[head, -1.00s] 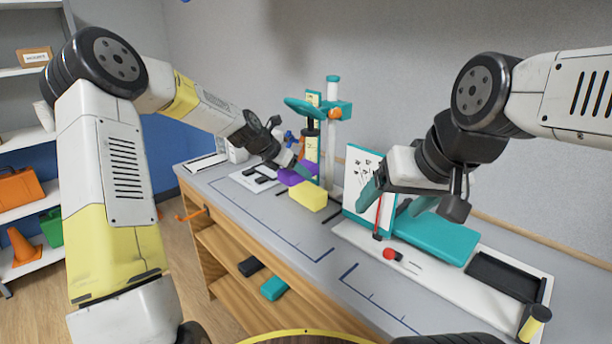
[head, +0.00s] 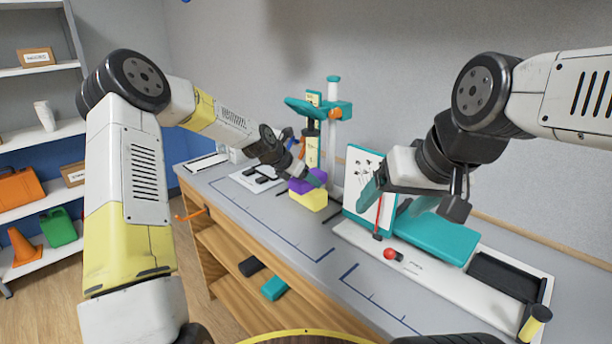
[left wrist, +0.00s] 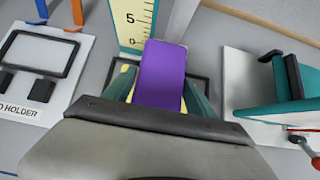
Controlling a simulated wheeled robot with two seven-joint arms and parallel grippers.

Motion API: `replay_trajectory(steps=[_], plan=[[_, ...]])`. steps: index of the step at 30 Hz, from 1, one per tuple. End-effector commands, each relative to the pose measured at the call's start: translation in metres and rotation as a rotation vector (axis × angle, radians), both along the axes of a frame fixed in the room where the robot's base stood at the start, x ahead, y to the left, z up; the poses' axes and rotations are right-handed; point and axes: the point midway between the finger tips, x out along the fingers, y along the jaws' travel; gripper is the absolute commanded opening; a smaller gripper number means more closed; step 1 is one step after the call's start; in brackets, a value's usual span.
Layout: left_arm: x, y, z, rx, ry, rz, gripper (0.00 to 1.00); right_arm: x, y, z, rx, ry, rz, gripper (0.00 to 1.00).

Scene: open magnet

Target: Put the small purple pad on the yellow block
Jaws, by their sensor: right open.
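The small purple pad (head: 306,185) is between the teal fingers of my left gripper (head: 312,178), which is shut on it. In the left wrist view the pad (left wrist: 161,76) fills the gap between both fingers. The yellow block (head: 313,201) stands on the bench directly under the pad. They look in contact or nearly so; I cannot tell which. The pad and fingers hide most of the block's top. My right gripper (head: 396,198) is open and empty, above the white tray on the right.
A teal stand with a post (head: 333,150) and a yellow scale (left wrist: 132,22) rises just behind the block. A white card holder (left wrist: 40,65) lies to the left. The front bench surface is clear.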

Motion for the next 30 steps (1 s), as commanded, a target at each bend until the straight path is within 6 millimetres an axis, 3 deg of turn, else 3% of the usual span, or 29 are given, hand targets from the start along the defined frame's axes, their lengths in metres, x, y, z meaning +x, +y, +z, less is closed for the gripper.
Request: replay_trajectory(steps=[2,14,30], plan=[[0.0,0.0,0.0,0.0,0.0,0.0,0.81,0.0,0.0,0.0,0.0,0.0,0.0,0.79],[-0.001,0.002,0.006,0.0,-0.001,0.002,0.81,0.0,0.0,0.0,0.0,0.0,0.0,0.79],[-0.051,0.053,0.077,0.001,-0.002,0.004,0.81,0.0,0.0,0.0,0.0,0.0,0.0,0.79]])
